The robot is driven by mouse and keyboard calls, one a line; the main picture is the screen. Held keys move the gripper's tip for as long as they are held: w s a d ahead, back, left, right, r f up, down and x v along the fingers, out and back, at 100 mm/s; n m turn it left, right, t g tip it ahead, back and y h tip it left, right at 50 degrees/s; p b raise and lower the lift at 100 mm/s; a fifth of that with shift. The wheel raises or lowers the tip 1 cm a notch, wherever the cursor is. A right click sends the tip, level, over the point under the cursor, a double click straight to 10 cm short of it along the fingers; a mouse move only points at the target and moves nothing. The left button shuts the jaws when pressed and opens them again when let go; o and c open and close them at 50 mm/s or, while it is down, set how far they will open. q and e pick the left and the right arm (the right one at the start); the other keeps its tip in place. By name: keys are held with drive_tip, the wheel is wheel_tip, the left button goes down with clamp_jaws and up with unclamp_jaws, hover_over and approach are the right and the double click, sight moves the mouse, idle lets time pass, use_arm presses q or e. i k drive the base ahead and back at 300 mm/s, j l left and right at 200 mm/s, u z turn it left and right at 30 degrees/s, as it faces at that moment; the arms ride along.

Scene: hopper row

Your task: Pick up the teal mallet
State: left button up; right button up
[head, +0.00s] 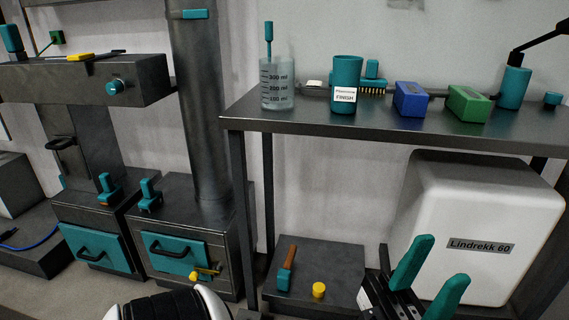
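A short tool with a brown handle and a teal end (285,278) lies on the low dark platform under the bench, left of a yellow knob-like piece. It best matches the teal mallet, but it is too small to be sure.
A yellow cylinder (319,289) stands on the low platform (325,258). The dark bench (400,123) above carries a beaker (276,88), a teal cup (346,72), and blue (410,99) and green (468,104) blocks. A white machine (478,220) stands at right. Teal-fronted boxes (95,249) stand at left.

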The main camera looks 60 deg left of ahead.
sight(283, 276)
drive_tip(key=u, duration=1.85)
